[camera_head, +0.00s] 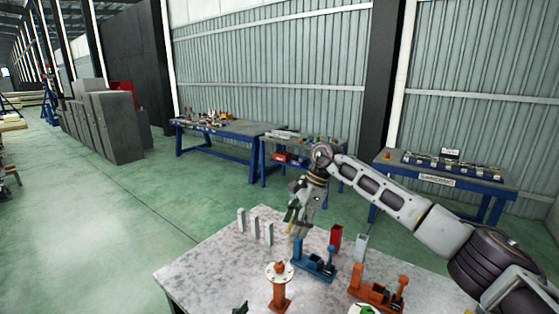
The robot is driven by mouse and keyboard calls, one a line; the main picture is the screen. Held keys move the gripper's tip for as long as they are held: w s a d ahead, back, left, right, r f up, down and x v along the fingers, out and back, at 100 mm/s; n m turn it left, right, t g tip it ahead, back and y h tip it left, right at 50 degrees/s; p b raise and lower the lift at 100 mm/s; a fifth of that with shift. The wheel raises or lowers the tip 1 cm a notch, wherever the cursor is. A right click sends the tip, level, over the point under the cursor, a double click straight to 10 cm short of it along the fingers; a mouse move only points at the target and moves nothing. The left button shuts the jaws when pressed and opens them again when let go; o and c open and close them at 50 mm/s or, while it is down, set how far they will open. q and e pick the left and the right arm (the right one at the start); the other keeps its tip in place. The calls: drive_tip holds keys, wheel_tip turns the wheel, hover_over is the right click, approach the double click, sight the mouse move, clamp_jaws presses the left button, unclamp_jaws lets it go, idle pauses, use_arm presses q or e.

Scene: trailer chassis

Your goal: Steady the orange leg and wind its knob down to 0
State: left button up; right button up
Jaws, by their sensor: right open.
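The orange leg (279,293) stands upright at the table's front, its lower end near the frame's bottom edge. On its top is a pale round disc with an orange rim and a small orange centre, which looks like the knob (279,271); any numbers on it are too small to read. My right gripper (293,226) hangs open above the table, pointing down, behind the leg and apart from it. A small dark tip (240,308) at the bottom edge may be part of my left gripper; the rest is out of frame.
Right of the leg stand a blue fixture (315,266) and an orange fixture (376,296). A red block (336,236) and a grey block (361,246) stand behind them. Several pale upright plates (255,229) stand at back left. The speckled tabletop (205,270) is clear at left.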

use_arm(q)
drive_tip(key=v, duration=1)
idle(0.3)
drive_tip(key=shift+s+f, duration=0.1)
drive_tip(key=shift+f, duration=0.05)
idle(0.4)
